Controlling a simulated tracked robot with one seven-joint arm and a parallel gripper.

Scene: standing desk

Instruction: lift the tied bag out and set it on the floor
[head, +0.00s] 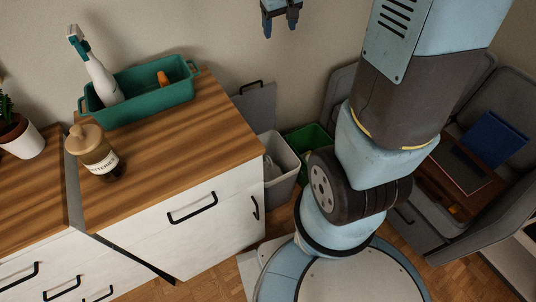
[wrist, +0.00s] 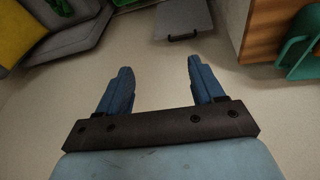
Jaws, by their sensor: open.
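My gripper (head: 281,25) is at the top edge of the head view, high in front of the wall and well above the bins. In the wrist view my gripper (wrist: 161,78) has its two blue fingers spread wide with nothing between them. A grey bin (head: 285,179) stands on the floor beside the wooden-topped cabinet. A pale shape (head: 268,166) shows inside it, partly hidden by the cabinet; I cannot tell whether it is the tied bag. A green bin (head: 318,137) stands behind it, partly hidden by my arm.
A grey panel with a black handle (head: 258,107) stands behind the grey bin. The cabinet top (head: 205,120) holds a teal caddy (head: 150,101) with a spray bottle (head: 103,78), and a jar (head: 93,150).

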